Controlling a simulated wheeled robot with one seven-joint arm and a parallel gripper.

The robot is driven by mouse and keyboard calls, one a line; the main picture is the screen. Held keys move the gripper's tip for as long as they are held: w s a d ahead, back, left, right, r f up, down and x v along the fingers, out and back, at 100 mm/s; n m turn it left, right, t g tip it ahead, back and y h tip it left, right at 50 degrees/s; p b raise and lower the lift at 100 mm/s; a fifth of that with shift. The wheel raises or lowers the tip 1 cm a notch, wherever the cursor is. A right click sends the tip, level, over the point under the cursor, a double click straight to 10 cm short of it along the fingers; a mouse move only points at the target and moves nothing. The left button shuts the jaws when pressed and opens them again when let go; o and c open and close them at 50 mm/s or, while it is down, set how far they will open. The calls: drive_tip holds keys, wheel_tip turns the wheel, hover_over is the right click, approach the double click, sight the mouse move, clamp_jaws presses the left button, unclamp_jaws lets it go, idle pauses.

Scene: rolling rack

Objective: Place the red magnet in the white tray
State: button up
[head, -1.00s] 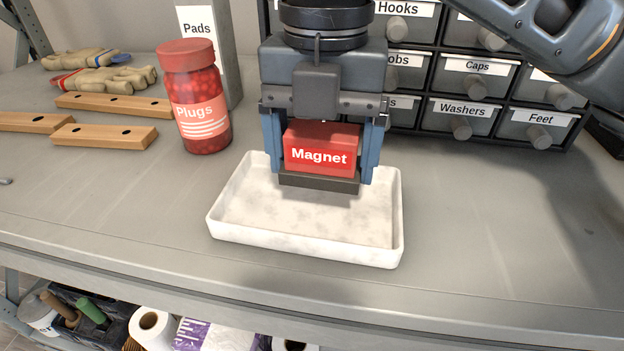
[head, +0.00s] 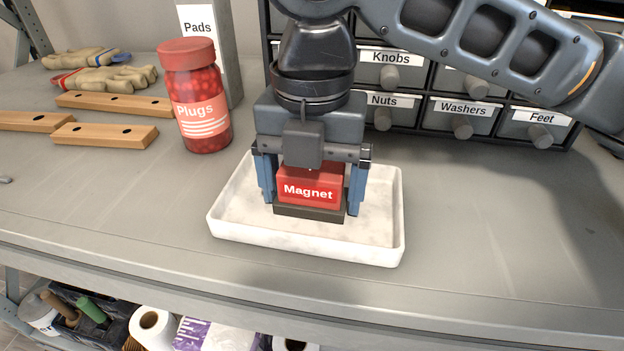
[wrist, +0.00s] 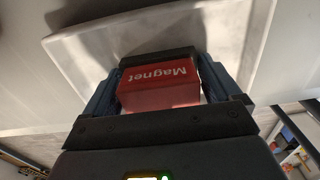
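The red magnet (head: 309,189), a block with a white "Magnet" label and a dark base, is between the blue fingers of my gripper (head: 311,192). In the wrist view the magnet (wrist: 160,88) also sits between both fingers, which look closed on its sides. The white tray (head: 378,251) is a shallow rectangular tray on the grey shelf. My gripper and the magnet are over the tray's inside, low down. I cannot tell whether the magnet's base touches the tray floor. The gripper hides the tray's back middle.
A red jar of plugs (head: 195,100) stands left of the tray, before a grey pads box (head: 226,60). Wooden bars (head: 104,135) and gloves (head: 103,79) lie further left. A drawer unit (head: 465,118) stands behind. The shelf right of the tray is clear.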

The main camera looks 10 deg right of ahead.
drive_tip(key=shift+o, duration=0.7)
drive_tip(key=shift+r, duration=0.1)
wheel_tip(320, 180, up, 12)
drive_tip(key=shift+r+p, duration=0.1)
drive_tip(key=shift+p, duration=0.3)
